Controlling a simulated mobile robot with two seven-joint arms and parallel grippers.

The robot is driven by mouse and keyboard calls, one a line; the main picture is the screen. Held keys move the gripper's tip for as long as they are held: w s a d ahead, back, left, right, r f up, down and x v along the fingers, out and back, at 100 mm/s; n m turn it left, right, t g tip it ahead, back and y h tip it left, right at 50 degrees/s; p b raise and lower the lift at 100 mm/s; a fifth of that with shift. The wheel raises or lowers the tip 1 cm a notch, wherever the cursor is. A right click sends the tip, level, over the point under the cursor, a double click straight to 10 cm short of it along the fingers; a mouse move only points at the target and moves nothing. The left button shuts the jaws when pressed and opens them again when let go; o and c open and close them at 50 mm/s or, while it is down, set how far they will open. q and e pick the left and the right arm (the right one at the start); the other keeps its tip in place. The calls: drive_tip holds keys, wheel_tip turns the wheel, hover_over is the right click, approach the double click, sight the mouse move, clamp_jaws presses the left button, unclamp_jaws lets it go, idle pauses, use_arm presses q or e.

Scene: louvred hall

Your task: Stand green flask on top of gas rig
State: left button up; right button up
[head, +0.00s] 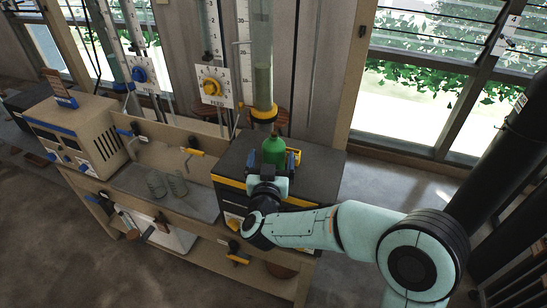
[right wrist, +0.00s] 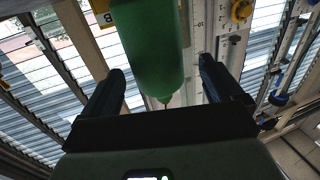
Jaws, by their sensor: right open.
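The green flask (head: 274,150) is upright over the dark box-shaped top with yellow edging (head: 320,165), which looks like the gas rig. The gripper hides its base, so I cannot tell whether it touches the top. My right gripper (head: 270,175) is at the flask's near side. In the right wrist view the flask (right wrist: 150,45) is between the two dark fingers of the right gripper (right wrist: 161,68). The fingers are open, with a gap visible on both sides of the flask. My left gripper is not in view.
A tall glass column with a yellow collar (head: 263,112) rises just behind the flask. Left of it are a white dial panel (head: 213,86), glass coils (head: 168,184) on a grey tray (head: 200,204) and a beige instrument box (head: 85,130). Windows stand behind; open floor lies in front.

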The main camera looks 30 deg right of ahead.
drive_tip(key=x, duration=0.2)
drive_tip(key=p+x, duration=0.1)
drive_tip(key=x, duration=0.2)
drive_tip(key=shift+w+d+f, duration=0.2)
drive_tip(key=shift+f, duration=0.05)
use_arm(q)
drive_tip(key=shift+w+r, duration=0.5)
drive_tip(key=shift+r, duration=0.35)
use_arm(e)
drive_tip(key=shift+s, duration=0.1)
